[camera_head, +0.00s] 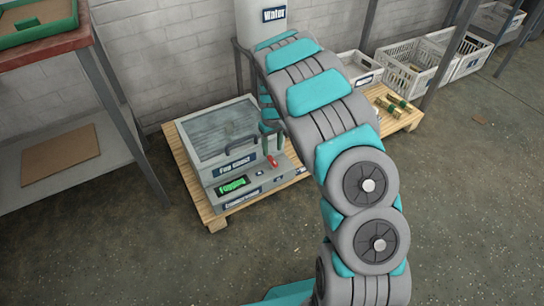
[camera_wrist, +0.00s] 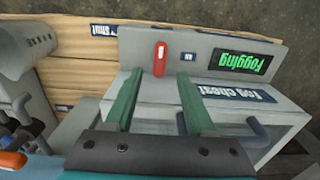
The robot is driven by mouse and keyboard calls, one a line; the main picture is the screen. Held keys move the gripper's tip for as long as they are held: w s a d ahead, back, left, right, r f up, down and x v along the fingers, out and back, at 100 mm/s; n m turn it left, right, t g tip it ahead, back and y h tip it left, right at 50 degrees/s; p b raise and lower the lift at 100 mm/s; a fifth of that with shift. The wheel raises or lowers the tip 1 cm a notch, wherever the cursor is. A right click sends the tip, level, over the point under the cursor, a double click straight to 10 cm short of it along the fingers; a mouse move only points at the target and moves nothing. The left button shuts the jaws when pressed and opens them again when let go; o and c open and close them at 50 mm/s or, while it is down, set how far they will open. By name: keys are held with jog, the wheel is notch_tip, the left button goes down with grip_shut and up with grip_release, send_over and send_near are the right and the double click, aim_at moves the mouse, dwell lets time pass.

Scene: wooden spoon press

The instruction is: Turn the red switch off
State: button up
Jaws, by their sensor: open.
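The red switch (camera_head: 271,161) sits on the sloped front panel of the fog chest (camera_head: 212,135), right of a green display reading "Fogging" (camera_head: 232,185). In the wrist view the red switch (camera_wrist: 160,55) stands on the grey panel just beyond my fingertips, roughly between their lines. A small label (camera_wrist: 187,57) is beside it. My gripper (camera_wrist: 159,78) is open and empty, its two green fingers pointing at the panel. In the head view my gripper (camera_head: 269,140) is partly hidden by my arm, just above the switch. Contact with the switch cannot be told.
The chest stands on a wooden pallet (camera_head: 217,220). A dark handle (camera_head: 240,143) is on its front, left of my gripper. A white "Water" container (camera_head: 262,18) is behind. A shelf rack (camera_head: 75,165) stands left, white crates (camera_head: 408,68) at the back right. The floor in front is clear.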

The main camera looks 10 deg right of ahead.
aim_at(272, 160)
notch_tip(272, 160, down, 6)
jog(key=shift+r, duration=0.15)
grip_shut()
dwell(0.5)
